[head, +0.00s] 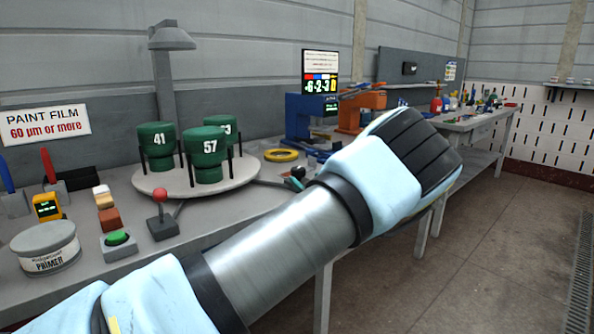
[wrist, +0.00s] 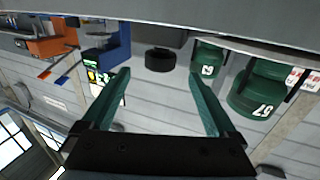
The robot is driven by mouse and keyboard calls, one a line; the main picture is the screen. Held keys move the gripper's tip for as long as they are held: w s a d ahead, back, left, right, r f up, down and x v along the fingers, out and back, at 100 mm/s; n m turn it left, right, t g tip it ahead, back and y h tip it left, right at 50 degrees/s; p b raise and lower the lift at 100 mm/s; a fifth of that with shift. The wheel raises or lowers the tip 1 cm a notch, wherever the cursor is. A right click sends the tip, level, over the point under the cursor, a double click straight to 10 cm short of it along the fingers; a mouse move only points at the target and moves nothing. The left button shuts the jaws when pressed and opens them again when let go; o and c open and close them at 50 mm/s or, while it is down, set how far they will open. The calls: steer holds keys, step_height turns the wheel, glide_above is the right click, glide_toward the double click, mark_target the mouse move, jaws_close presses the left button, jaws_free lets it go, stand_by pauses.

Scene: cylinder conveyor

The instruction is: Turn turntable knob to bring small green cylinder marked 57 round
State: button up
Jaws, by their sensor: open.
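Green cylinders stand on a round pale turntable (head: 240,183) in the head view. The one marked 57 (head: 207,165) is at the front, 41 (head: 156,151) is at the left, and another, its number partly hidden, is behind. In the wrist view the 57 cylinder (wrist: 262,88) shows tilted at the right. A black round knob (wrist: 160,60) lies just beyond my gripper (wrist: 159,74), roughly centred between its teal fingertips. The fingers are open and hold nothing. In the head view my arm hides most of the gripper; contact with the knob cannot be told.
A red-topped joystick (head: 162,215), a green push button (head: 118,239) and a primer can (head: 45,247) are on the bench left of my arm. Open floor lies at the right.

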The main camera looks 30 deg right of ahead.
mark_target(298, 172)
steer(key=w, duration=0.2)
steer(key=w+p, duration=0.1)
steer(key=w, duration=0.2)
steer(key=w+d, duration=0.1)
steer(key=w, duration=0.1)
steer(key=shift+w, duration=0.4)
